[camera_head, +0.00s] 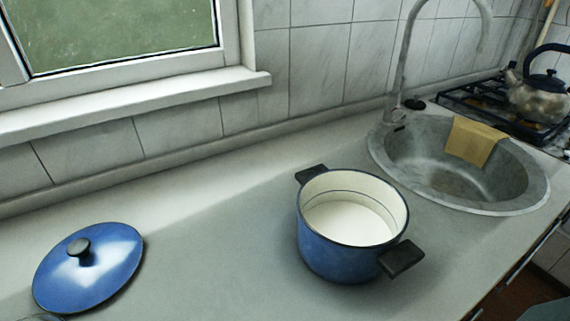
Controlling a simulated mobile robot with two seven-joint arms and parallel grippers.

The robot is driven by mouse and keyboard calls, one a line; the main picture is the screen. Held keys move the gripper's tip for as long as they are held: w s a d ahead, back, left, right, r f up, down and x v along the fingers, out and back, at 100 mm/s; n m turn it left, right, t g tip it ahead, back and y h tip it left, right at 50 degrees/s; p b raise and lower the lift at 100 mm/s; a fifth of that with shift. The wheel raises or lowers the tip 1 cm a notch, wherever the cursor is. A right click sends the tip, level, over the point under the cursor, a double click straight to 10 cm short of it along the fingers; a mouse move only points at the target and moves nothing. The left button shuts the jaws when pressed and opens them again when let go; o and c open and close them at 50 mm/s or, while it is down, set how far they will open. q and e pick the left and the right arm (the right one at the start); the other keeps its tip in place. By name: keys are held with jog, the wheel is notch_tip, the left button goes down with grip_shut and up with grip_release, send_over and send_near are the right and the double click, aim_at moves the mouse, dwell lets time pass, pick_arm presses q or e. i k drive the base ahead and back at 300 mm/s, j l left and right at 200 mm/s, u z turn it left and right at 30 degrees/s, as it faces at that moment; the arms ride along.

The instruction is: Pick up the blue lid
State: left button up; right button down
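The blue lid (104,273) lies on the counter at the lower left of the head view. It is round and glossy with a dark rim, and a black knob (78,248) stands up at its middle. A blue enamel pot (338,258) with a cream inside stands upright and uncovered near the middle of the counter, apart from the lid. It has two black side handles. Neither of my grippers shows in this view.
A round sink (400,187) with a tall tap and a tan cloth (474,141) on its rim is right of the pot. A kettle (538,98) sits on the stove behind. The grey counter (215,250) between lid and pot is clear. A tiled wall and window sill bound the back.

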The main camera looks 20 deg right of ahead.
aim_at(88, 266)
jog(key=i+u, duration=0.1)
jog(key=u, duration=0.75)
jog(key=i+l+u, duration=0.15)
jog(key=u, duration=0.25)
jog(key=l+u, duration=0.1)
jog(key=u, duration=0.35)
jog(key=i+l+u, duration=0.1)
jog(key=u, duration=0.3)
